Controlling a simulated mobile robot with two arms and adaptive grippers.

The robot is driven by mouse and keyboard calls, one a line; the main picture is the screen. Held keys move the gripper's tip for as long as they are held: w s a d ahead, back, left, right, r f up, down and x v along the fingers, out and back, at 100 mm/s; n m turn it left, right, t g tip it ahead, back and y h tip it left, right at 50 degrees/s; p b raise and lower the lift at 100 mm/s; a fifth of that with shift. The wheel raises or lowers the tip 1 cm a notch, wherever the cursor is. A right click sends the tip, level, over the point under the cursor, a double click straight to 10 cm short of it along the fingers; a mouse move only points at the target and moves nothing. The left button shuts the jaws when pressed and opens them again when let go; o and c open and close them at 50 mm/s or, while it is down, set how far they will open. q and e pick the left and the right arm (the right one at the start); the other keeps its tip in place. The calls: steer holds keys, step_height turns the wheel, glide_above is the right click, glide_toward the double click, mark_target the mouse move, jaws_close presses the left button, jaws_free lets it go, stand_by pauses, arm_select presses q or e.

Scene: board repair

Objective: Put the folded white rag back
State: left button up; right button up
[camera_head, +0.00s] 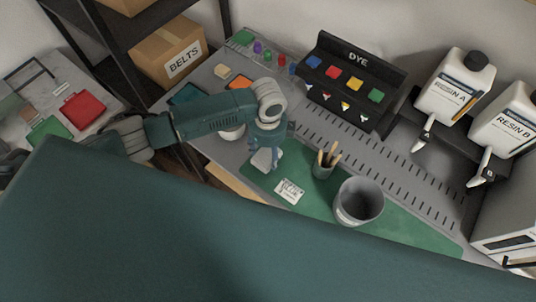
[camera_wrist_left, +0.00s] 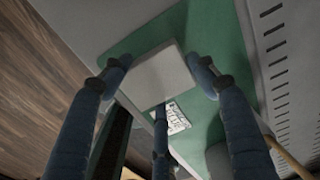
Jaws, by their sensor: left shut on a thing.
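The folded white rag (camera_head: 265,160) is a pale square pad at the left end of the green mat (camera_head: 400,222). My left gripper (camera_head: 264,150) points down over it with its blue fingers around it. In the left wrist view the rag (camera_wrist_left: 158,78) lies between the spread fingers of the left gripper (camera_wrist_left: 160,85), which is shut on it. Whether the rag touches the mat cannot be told. My right gripper is not in view.
A white printed card (camera_head: 289,191), a cup of wooden sticks (camera_head: 323,165) and a grey bucket (camera_head: 359,202) stand right of the rag. A black DYE rack (camera_head: 350,75) and resin bottles (camera_head: 452,88) stand behind. The mat's right end is clear.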

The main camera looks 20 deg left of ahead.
mark_target(268, 154)
arm_select(q)
step_height(268, 154, down, 3)
steer(key=shift+r, duration=0.1)
steer(key=shift+f, duration=0.25)
steer(key=o, duration=1)
steer(key=shift+r, duration=0.25)
step_height(268, 154, up, 12)
steer(key=shift+b, duration=0.65)
